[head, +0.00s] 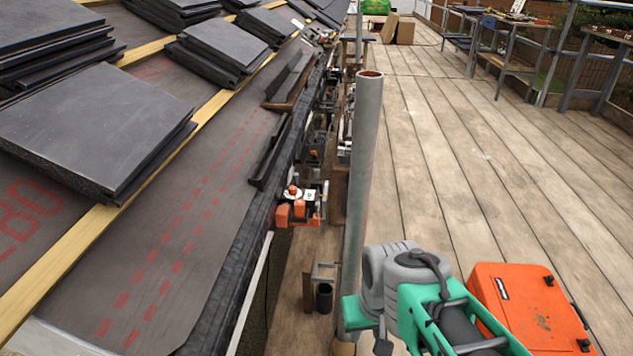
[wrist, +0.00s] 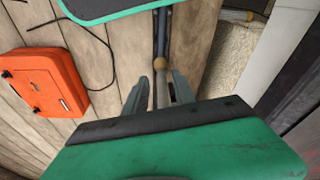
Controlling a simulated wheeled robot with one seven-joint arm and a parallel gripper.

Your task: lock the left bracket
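My gripper (wrist: 160,90) shows in the wrist view with its two grey fingers apart. A thin rod with a brown rounded knob (wrist: 159,63) shows in the gap between them; I cannot tell whether the fingers touch it. In the head view my green and grey arm is at the lower right, beside the upright scaffold pole (head: 363,165); the fingers are hidden there. A small bracket-like fitting with a dark cup (head: 324,296) sits low, left of the pole. I cannot tell for sure which part is the left bracket, or whether it is locked.
An orange case (head: 525,305) lies on the plank deck (head: 460,150), right of my arm; it also shows in the wrist view (wrist: 42,80). An orange and white tool (head: 298,205) sits at the roof edge. Slate stacks (head: 90,120) lie on the roof.

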